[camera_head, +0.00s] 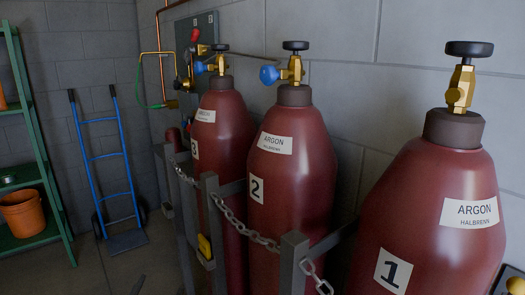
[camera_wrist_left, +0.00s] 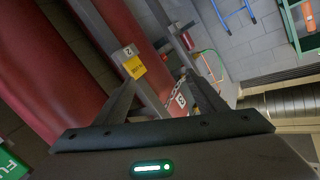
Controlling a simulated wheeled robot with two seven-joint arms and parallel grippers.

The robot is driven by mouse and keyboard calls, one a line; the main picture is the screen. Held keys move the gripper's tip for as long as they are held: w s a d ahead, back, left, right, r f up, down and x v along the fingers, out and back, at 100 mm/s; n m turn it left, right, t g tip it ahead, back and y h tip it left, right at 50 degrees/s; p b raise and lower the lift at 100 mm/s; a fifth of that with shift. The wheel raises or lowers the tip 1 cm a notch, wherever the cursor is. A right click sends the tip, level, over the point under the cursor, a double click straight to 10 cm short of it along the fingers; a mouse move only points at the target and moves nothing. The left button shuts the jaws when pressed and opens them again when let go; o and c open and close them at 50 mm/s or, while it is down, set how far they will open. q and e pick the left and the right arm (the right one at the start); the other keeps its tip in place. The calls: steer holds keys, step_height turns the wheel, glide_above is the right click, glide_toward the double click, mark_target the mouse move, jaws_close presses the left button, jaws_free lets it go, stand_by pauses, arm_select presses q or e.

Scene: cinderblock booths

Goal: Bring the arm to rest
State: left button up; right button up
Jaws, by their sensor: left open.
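My left gripper shows in the left wrist view (camera_wrist_left: 163,82), its two dark fingers spread apart with nothing held between them. A yellow block with a white tag marked 2 (camera_wrist_left: 133,64) is on the grey rack beyond the fingers, seemingly apart from them. My right gripper does not show.
Three dark red argon cylinders, 1 (camera_head: 430,215), 2 (camera_head: 285,180) and 3 (camera_head: 222,135), stand along the block wall behind a grey rack post (camera_head: 293,265) and a chain (camera_head: 235,222). A blue hand truck (camera_head: 108,160) and green shelf (camera_head: 50,185) stand left. Floor between is clear.

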arm_select(q)
steer(key=s+f+n+g, duration=0.1)
steer(key=s+f+g, duration=0.6)
steer(key=s+f, duration=0.85)
steer(key=s+d+f+n+g+h, duration=0.1)
steer(key=s+f+g, duration=0.2)
steer(key=s+f, duration=0.35)
steer(key=s+d+f+g+h, duration=0.1)
steer(key=s+f+g, duration=0.25)
steer(key=s, duration=0.65)
steer(key=w+d+f+t, duration=0.1)
steer(key=f, duration=1.5)
steer(key=d+f+t+p, duration=0.1)
steer(key=d+f, duration=0.1)
steer(key=f, duration=1.4)
steer(key=shift+w+f+h, duration=0.3)
steer(key=shift+w+f, duration=0.05)
steer(key=shift+f, duration=0.05)
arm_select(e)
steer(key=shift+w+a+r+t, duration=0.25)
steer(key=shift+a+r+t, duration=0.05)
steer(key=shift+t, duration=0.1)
arm_select(q)
steer(key=shift+d, duration=0.1)
